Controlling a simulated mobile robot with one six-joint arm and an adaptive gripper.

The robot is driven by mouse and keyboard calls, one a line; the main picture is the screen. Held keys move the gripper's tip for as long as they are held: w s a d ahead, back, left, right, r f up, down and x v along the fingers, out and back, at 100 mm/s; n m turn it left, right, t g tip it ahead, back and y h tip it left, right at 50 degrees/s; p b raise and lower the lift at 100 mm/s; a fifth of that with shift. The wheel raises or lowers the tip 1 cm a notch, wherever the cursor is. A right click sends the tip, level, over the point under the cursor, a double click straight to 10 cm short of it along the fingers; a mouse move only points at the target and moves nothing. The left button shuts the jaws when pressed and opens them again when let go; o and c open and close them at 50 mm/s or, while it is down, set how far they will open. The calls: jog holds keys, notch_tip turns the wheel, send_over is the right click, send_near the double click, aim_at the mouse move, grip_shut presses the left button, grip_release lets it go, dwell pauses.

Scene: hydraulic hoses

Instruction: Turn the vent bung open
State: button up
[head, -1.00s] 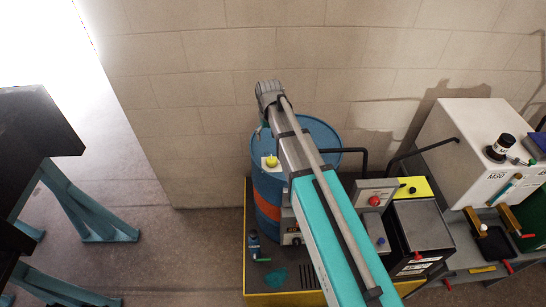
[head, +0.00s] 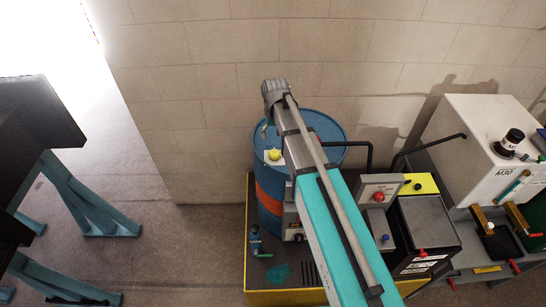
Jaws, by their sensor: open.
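A blue drum (head: 329,128) with an orange band stands against the wall, partly hidden by my arm. A small yellow knob (head: 274,155) on a white square shows at the near left part of its top. It looks like the vent bung, but its setting is too small to read. My arm reaches over the drum, with its grey wrist end above the far left of the lid. My gripper's fingers are hidden behind the arm, so I see no contact with the knob. A small grey-teal piece below the wrist is unclear.
To the right are a control box (head: 379,188) with a red button, a dark box (head: 425,222) and a white tank (head: 480,150). Open floor lies left of the tray.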

aim_at(274, 153)
jog(key=shift+f+b, duration=5.05)
jog(key=shift+f, duration=0.3)
